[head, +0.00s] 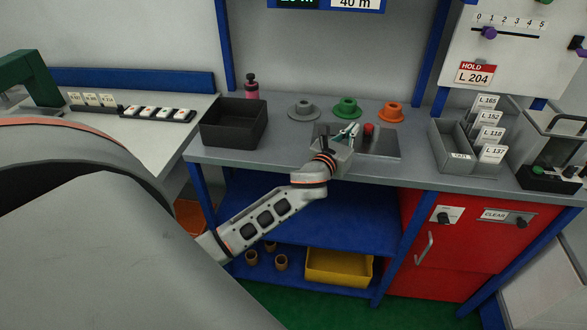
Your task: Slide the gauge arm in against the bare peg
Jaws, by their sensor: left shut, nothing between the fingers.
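A white panel at the upper right carries a printed scale from 0 to 5 with a purple knob (488,33) near its low end. This looks like the gauge slider, but I cannot tell for sure which part is the gauge arm. A dark and purple fitting (577,43) sticks out at the panel's right edge; I cannot tell whether it is the bare peg. My left gripper (351,130) is shut and empty above the bench, over a metal plate (385,143), well left of and below the panel. My right gripper is not in view.
The grey bench (285,147) holds a black bin (234,124), grey, green (346,107) and orange flanged hubs, a red button (369,129) and a card rack (450,141). A clear-sided unit (552,150) stands at right. A red cabinet (455,240) is below.

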